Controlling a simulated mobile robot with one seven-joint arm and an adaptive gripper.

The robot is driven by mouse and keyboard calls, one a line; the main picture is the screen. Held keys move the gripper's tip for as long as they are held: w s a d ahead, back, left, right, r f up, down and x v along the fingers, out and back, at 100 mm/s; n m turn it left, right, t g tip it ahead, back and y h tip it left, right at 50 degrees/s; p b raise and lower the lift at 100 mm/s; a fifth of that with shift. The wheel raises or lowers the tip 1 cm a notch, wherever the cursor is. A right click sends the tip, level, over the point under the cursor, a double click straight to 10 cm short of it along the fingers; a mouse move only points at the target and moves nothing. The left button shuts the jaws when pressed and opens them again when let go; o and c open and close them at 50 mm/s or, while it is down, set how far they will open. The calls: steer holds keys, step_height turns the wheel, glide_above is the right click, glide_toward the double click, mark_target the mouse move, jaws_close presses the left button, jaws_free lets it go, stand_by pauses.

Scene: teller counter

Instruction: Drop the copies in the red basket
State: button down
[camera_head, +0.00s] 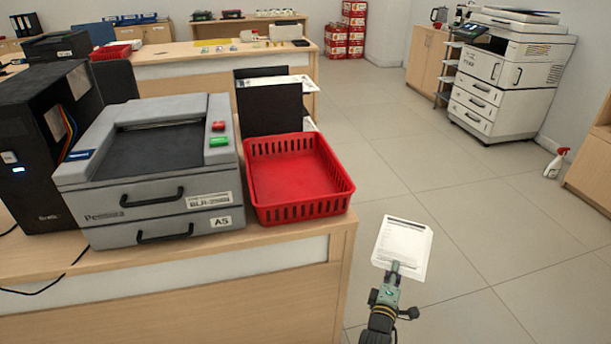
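The red basket (298,212) stands on the wooden counter at its right end, beside the grey printer. Its inside looks empty. My gripper (394,268) is at the lower right, to the right of the counter's edge and over the floor. It is shut on the near edge of the copies (403,243), white sheets with printed text. The copies are held out in the air, apart from the basket and to its lower right. I cannot tell how many sheets there are.
The grey printer (165,168) with two drawers stands left of the basket, and a black computer tower (30,150) is further left. A black file holder (270,108) stands behind the basket. A large copier (510,75) stands at the back right.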

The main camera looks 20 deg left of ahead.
steer(key=w+a+r+n+y+p, duration=0.1)
steer(key=w+a+r, duration=0.15)
steer(key=r, duration=0.75)
steer(key=w+a+r+y, duration=0.1)
steer(key=w+a+r, duration=0.15)
steer(key=r, duration=0.85)
steer(key=s+a+r+n+g+y+p, duration=0.1)
steer(key=s+a+r+n+y, duration=0.15)
steer(key=a+r, duration=0.45)
steer(key=s+a+r+n+y+p, duration=0.1)
steer(key=s+a+r+n+y, duration=0.2)
steer(key=r, duration=0.9)
steer(key=s+a+g+y+b, duration=0.2)
steer(key=s+a+y, duration=0.1)
steer(key=s+a, duration=0.3)
step_height(320, 180, down, 7)
steer(key=s+a+b, duration=0.1)
steer(key=s+b, duration=0.1)
steer(key=b, duration=0.2)
steer(key=w+a+f+n+b, duration=0.1)
steer(key=w+a+f, duration=0.5)
steer(key=w, duration=0.2)
steer(key=shift+y, duration=0.45)
